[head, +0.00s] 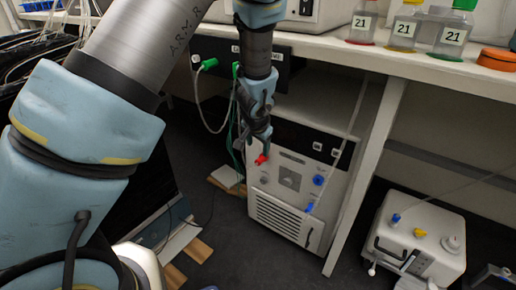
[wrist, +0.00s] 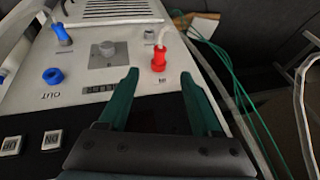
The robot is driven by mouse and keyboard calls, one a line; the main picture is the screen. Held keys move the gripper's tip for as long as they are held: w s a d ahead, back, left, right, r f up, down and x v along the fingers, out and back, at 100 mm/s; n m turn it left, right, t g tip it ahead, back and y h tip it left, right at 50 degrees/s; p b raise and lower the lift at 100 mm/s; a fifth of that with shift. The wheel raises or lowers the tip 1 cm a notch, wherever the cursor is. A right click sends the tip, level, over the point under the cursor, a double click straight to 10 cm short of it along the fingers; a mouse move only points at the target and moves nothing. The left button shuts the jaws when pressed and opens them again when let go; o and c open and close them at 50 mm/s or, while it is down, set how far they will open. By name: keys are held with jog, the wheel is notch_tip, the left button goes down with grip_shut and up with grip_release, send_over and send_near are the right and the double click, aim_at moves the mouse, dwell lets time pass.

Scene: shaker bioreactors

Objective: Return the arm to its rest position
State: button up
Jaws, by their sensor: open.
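My arm reaches from the left of the head view over toward a white floor unit under the bench. My gripper (head: 262,146) hangs in front of the unit's upper left, its fingers pointing down. In the wrist view my gripper (wrist: 158,78) shows two dark green fingers spread apart with nothing between them. A red connector (wrist: 158,58) on the white unit (wrist: 128,50) lies just beyond the fingertips, apart from them as far as I can tell. The red connector also shows in the head view (head: 261,159), just below the gripper.
The white bench (head: 400,62) edge runs close to my arm, with labelled bottles (head: 403,30) on top. The unit has a blue port (wrist: 52,76) and a blue connector (wrist: 62,35). Green cables (wrist: 225,75) hang beside it. A second white device (head: 420,235) stands at right.

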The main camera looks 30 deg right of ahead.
jog(key=w+a+r+n+y, duration=0.1)
jog(key=w+a+r+n, duration=0.1)
jog(key=a, duration=0.4)
jog(key=w+a+r+n, duration=0.2)
jog(key=a+r, duration=0.1)
jog(key=a, duration=0.4)
jog(key=s+a+r+n+g, duration=0.1)
jog(key=s+a+r+n, duration=0.25)
jog(key=a, duration=0.45)
jog(key=s+a+r+n+g+y, duration=0.15)
jog(key=s+a, duration=0.25)
jog(key=a, duration=0.4)
jog(key=s+a+r+n+g, duration=0.1)
jog(key=s+a+r+n, duration=0.2)
jog(key=a, duration=0.4)
notch_tip(320, 180, up, 23)
jog(key=p, duration=2.2)
jog(key=shift+s+a+f+p, duration=0.2)
jog(key=shift+s+a+p, duration=0.05)
jog(key=shift+s+p, duration=0.1)
